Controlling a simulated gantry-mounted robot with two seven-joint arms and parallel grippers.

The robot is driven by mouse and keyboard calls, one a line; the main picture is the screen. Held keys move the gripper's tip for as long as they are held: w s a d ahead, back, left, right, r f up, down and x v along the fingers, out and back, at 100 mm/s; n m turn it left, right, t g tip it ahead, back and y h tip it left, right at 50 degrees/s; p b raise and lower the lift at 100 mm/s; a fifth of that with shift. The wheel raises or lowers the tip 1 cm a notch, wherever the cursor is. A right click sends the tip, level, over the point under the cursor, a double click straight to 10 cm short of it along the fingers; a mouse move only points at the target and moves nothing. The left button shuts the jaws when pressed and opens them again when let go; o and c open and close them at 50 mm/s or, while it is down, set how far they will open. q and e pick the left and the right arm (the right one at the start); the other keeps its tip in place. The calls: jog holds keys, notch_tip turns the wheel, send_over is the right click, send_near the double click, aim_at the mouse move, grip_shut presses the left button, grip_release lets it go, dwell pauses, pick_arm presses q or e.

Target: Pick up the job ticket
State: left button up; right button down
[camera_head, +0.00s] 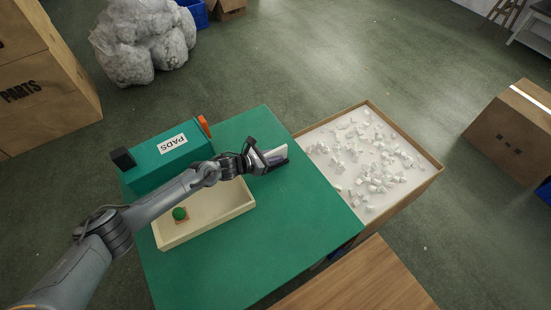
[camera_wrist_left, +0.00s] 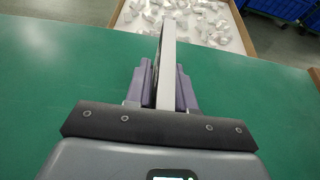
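The job ticket (camera_head: 279,151) is a thin, pale, flat piece over the far right part of the green table top. In the left wrist view the job ticket (camera_wrist_left: 167,60) stands nearly edge-on between the purple-grey fingers and sticks out beyond them. My left gripper (camera_head: 268,159) is shut on it; the left wrist view also shows the gripper (camera_wrist_left: 162,90) with a finger on each side. I cannot tell whether the ticket's lower edge touches the table. My right gripper is not in view.
A box of white pieces (camera_head: 335,140) adjoins on the right. The table's front right is clear.

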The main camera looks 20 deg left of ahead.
pick_arm(q)
grip_shut()
